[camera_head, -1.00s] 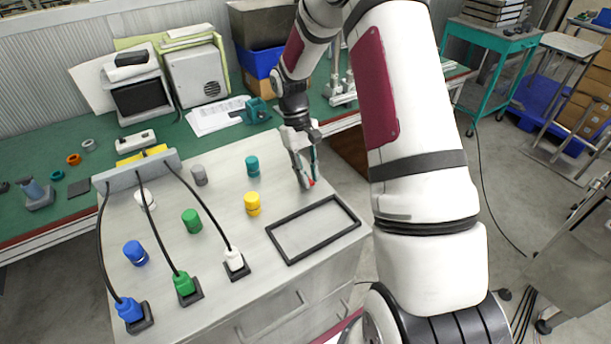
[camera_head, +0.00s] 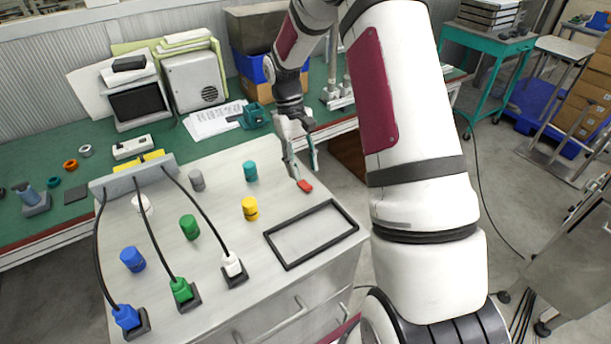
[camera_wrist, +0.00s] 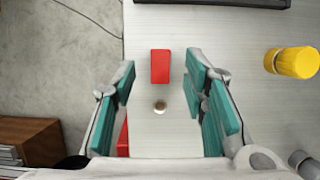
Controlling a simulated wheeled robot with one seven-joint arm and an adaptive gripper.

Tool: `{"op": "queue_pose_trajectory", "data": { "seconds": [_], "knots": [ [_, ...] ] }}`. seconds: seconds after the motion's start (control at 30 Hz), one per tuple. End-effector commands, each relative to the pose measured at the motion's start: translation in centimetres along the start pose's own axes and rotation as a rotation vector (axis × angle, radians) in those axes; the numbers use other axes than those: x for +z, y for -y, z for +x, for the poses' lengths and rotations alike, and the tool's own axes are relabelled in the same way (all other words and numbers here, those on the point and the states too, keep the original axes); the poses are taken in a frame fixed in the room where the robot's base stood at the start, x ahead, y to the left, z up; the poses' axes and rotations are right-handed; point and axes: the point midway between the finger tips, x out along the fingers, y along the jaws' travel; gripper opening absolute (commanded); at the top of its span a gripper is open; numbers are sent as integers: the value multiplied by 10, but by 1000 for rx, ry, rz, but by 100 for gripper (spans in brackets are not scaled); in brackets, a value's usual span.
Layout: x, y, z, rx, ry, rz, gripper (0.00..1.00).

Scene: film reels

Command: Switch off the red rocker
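A small red block, likely the red rocker (camera_head: 305,186), sits near the right edge of the grey cabinet top. In the wrist view the red rocker (camera_wrist: 160,66) is a plain upright rectangle on the pale surface, just beyond the fingertips. I cannot tell which way it is tilted. My gripper (camera_head: 306,170) hangs above and just behind it, pointing down. In the wrist view my gripper (camera_wrist: 162,86) has its teal finger pads wide apart with nothing between them. A small round tan spot (camera_wrist: 160,106) shows between the fingers. Another red patch (camera_wrist: 123,138) is partly hidden by the left finger.
A yellow cylinder (camera_head: 250,208), a teal cylinder (camera_head: 250,171) and a black rectangular frame (camera_head: 270,240) are nearby. Several cylinders and a grey bar (camera_head: 132,178) with three corded plugs stand left. The cabinet top around the red block is mostly clear.

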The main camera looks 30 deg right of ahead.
Motion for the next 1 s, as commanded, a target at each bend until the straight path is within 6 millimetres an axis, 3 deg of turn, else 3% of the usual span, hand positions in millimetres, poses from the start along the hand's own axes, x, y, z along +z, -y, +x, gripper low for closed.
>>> {"op": "queue_pose_trajectory", "data": {
  "seconds": [0.2,0.4,1.0],
  "knots": [
    [-1,0,-46,1,-3,0,40],
    [-1,0,-72,1,-2,0,40],
    [0,0,-81,0,1,1,40]
  ]
}}
